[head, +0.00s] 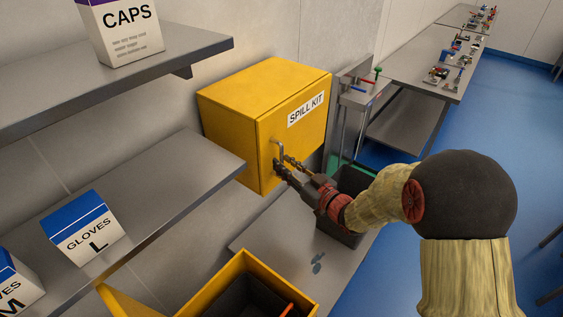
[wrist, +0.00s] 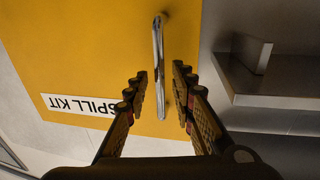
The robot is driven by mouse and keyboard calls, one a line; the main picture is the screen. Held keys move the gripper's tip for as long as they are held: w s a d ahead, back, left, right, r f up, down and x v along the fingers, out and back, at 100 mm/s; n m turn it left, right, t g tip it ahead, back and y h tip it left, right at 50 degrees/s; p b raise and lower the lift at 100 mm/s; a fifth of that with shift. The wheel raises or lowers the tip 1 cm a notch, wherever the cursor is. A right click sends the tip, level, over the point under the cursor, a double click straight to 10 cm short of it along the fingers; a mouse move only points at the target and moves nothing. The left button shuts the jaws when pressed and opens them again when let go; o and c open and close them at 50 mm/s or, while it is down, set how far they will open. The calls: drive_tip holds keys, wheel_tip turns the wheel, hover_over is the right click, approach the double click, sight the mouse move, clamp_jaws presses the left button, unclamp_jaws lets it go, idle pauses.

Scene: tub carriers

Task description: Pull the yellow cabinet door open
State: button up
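The yellow cabinet (head: 230,110) is fixed on the wall and carries a "SPILL KIT" label. Its door (head: 300,134) looks shut, with a metal bar handle (head: 281,148) on its front. In the wrist view the handle (wrist: 158,45) runs up and down across the yellow door (wrist: 90,50). My gripper (head: 281,163) is at the handle in the head view. In the wrist view my gripper (wrist: 161,82) is open, one finger on each side of the handle's lower part. Gaps show between the fingers and the handle; any contact is hard to judge.
Grey shelves (head: 190,185) with boxes of caps and gloves stand at the left. Below is an open yellow bin (head: 245,262). A dark bin with a green rim (head: 338,235) stands below my arm.

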drive_tip(key=shift+x, duration=1)
drive_tip(key=shift+c, duration=1.3)
drive_tip(key=c, duration=0.4)
